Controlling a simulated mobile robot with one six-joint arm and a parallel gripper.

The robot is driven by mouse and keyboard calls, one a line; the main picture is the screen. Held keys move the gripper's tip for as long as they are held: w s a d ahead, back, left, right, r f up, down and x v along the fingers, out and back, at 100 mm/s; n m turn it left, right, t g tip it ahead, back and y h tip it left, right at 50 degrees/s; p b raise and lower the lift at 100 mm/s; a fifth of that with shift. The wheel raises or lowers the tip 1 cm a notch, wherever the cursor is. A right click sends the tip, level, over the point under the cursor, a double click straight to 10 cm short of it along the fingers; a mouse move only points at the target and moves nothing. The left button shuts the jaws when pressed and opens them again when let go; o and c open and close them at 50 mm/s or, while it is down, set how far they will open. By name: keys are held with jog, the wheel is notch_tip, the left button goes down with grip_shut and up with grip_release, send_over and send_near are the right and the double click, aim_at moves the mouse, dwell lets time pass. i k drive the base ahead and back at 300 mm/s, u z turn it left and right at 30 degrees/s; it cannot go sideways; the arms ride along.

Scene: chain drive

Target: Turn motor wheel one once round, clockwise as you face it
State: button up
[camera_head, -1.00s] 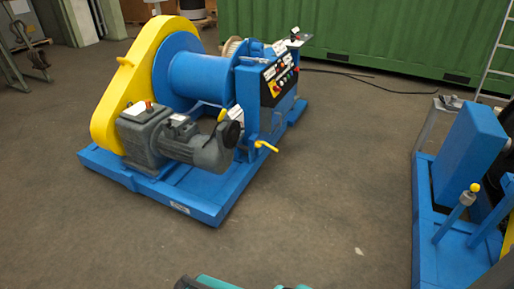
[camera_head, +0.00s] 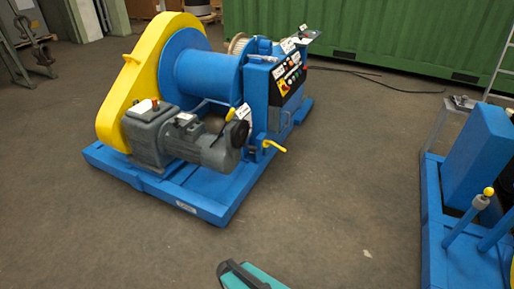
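A blue and yellow winch stands on a blue base frame (camera_head: 215,213) in the left half of the view. Its grey motor (camera_head: 200,147) lies along the near side, beside a grey gearbox (camera_head: 146,128). A dark round wheel (camera_head: 238,134) sits at the motor's right end, with a white tag and a yellow lever (camera_head: 229,114) close by. I cannot read which wheel the tag names.
A yellow guard (camera_head: 120,90) and blue drum (camera_head: 200,75) stand behind the motor. A control panel (camera_head: 287,80) and yellow handle (camera_head: 273,147) are to the right. Another blue machine (camera_head: 478,160) stands at the right edge. Open floor (camera_head: 340,190) lies between. A teal part shows at the bottom.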

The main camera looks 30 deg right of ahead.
aim_at(240, 133)
jog(key=u, duration=0.05)
jog(key=i, duration=1)
